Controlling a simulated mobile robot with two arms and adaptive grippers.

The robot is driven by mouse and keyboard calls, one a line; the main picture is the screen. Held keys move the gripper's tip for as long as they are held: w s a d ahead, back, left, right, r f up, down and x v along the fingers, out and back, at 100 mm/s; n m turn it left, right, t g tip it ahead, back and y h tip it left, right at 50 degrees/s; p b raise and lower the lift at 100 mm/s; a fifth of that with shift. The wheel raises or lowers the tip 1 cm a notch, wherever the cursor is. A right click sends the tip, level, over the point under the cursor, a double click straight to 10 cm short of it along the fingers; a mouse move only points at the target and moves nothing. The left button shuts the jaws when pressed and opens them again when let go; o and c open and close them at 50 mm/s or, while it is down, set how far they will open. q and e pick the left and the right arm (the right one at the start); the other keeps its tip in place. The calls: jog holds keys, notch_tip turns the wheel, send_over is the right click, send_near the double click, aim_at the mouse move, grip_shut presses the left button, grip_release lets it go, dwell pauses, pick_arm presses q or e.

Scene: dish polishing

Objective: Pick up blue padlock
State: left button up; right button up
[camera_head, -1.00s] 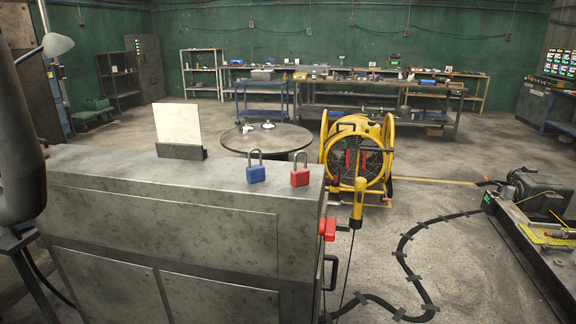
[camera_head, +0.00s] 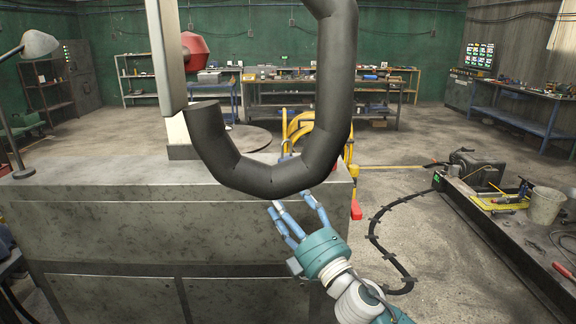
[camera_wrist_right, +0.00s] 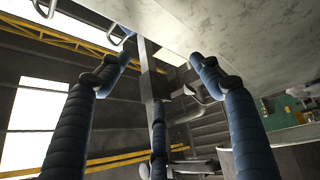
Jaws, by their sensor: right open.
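The red padlock there is hidden too. My right gripper (camera_head: 293,203), with blue fingers, is at the right end of the cabinet, partly behind the pipe. In the right wrist view its fingers (camera_wrist_right: 160,62) are spread, with nothing seen between them. Thin metal loops (camera_wrist_right: 45,7) show at the upper left there; I cannot tell whether they are padlock shackles. My left gripper is not in view.
The pipe hangs close in front and blocks much of the cabinet top. A yellow reel (camera_head: 299,128) stands behind the cabinet. Black cable (camera_head: 372,236) runs over the floor at the right. A low dark bench (camera_head: 500,236) with a bucket (camera_head: 546,206) is farther right.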

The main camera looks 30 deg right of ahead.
jog(key=a+r+n+g+y, duration=0.35)
jog(key=r+n+y, duration=0.2)
jog(key=n, duration=0.45)
jog(key=a+r+n+g+y, duration=0.2)
jog(key=a+r+n+y, duration=0.3)
jog(key=n, duration=0.5)
jog(key=n+g+h+p, duration=0.3)
jog(key=h, duration=0.6)
send_near(287, 156)
jog(key=shift+w+a+r, duration=0.2)
jog(key=shift+w+a, duration=0.45)
jog(key=shift+w, duration=0.2)
jog(key=shift+w+f, duration=0.2)
jog(key=shift+w, duration=0.1)
jog(key=p+x, duration=0.4)
jog(key=shift+w+a, duration=0.15)
jog(key=shift+a, duration=0.1)
jog(key=shift+w+f, duration=0.3)
jog(key=shift+w, duration=0.1)
jog(key=shift+s, duration=0.15)
jog(key=c, duration=0.5)
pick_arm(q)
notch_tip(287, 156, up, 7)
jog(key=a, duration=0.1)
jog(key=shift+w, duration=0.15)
pick_arm(e)
jog(key=c, duration=1)
jog(key=shift+o, duration=0.2)
jog(key=shift+r, duration=0.1)
